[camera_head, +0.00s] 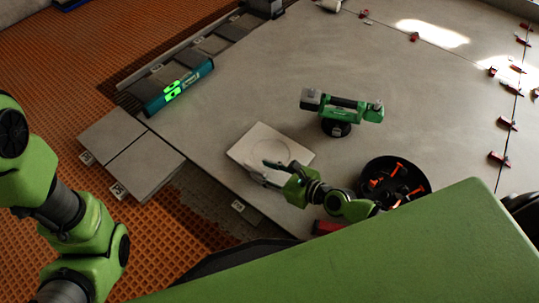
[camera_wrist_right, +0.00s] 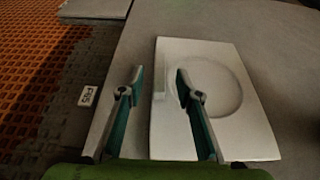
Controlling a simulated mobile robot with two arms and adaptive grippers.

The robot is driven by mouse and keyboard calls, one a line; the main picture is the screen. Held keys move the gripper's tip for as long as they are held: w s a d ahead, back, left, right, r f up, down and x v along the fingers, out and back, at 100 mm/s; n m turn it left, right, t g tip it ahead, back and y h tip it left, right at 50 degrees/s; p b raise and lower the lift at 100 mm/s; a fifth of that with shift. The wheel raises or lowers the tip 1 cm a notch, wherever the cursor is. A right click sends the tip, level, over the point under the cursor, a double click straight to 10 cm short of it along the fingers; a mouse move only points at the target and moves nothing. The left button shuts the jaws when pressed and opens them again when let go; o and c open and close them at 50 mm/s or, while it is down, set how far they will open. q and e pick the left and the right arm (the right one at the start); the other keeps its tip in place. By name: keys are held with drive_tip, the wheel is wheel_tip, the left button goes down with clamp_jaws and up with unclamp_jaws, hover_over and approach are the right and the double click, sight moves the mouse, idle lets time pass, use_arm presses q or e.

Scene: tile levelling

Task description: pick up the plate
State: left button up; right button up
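A pale square plate (camera_head: 268,146) with a round recess lies flat on the large grey tile floor, near its left edge. My right gripper (camera_head: 265,173) is at the plate's near left edge. In the right wrist view the plate (camera_wrist_right: 226,92) fills the right half. There, the open right gripper (camera_wrist_right: 160,78) has one finger outside the plate's left edge and the other over the plate, with nothing clamped between them. Whether a finger touches the plate cannot be told. My left arm shows at the left, but its gripper is out of view.
A green power tool (camera_head: 342,106) stands beyond the plate. A round black bin (camera_head: 425,180) with red pieces is to the right. A teal level (camera_head: 180,88) lies at the left, beyond loose grey tiles (camera_head: 145,165). Red clips (camera_head: 499,158) line the right seam.

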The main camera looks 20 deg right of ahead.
drive_tip(key=x, duration=0.2)
drive_tip(key=shift+w+a+f+b, duration=0.15)
drive_tip(key=shift+w+a+b, duration=0.1)
drive_tip(key=shift+w+b, duration=0.05)
clamp_jaws()
